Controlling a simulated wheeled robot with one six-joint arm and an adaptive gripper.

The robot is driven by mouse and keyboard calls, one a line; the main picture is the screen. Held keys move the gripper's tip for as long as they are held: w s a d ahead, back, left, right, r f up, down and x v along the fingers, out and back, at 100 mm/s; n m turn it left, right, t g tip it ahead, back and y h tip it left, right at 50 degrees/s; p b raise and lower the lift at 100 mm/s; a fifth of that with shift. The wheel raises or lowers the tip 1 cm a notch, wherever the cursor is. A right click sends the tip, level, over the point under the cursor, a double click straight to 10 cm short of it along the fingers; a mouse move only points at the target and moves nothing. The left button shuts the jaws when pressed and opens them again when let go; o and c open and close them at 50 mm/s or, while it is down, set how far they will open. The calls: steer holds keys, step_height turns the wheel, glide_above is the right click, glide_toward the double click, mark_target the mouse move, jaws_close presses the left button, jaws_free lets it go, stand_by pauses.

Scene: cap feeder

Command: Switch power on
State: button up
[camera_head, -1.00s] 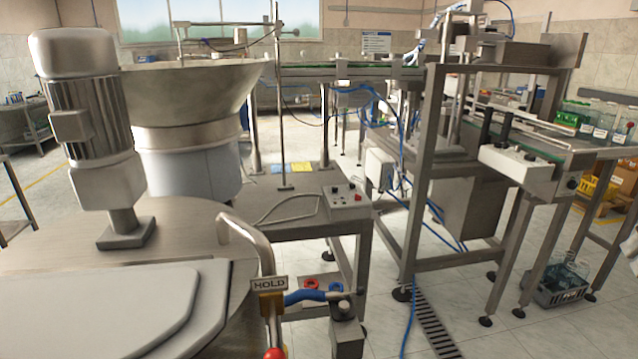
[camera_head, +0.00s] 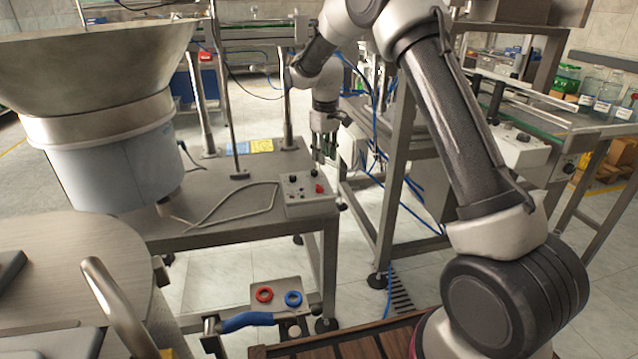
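A small grey control box (camera_head: 303,203) sits at the right front corner of the steel feeder table (camera_head: 245,222). Its sloped top bears dark knobs and a red switch (camera_head: 319,188) at the right. A grey cable runs from the box across the table. My gripper (camera_head: 320,162) points down just behind and above the box, close to the red switch. Whether it touches the box or the switch is hard to tell. It looks empty. Its fingers are too small to tell whether they are open or shut.
A large metal bowl feeder (camera_head: 90,90) stands at the left. A second control box (camera_head: 518,150) is on the conveyor frame at the right. A metal pole (camera_head: 229,100) rises behind the box. A blue-handled valve (camera_head: 245,321) with red and blue rings is in front.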

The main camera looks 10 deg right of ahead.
mark_target(320, 186)
steer(key=f, duration=0.1)
steer(key=w+f, duration=0.1)
steer(key=a+f, duration=0.1)
steer(key=shift+w+a+f, duration=0.1)
steer(key=shift+w+f, duration=0.05)
steer(key=shift+f, duration=0.1)
step_height(320, 186, down, 8)
steer(key=shift+r, duration=0.1)
jaws_close()
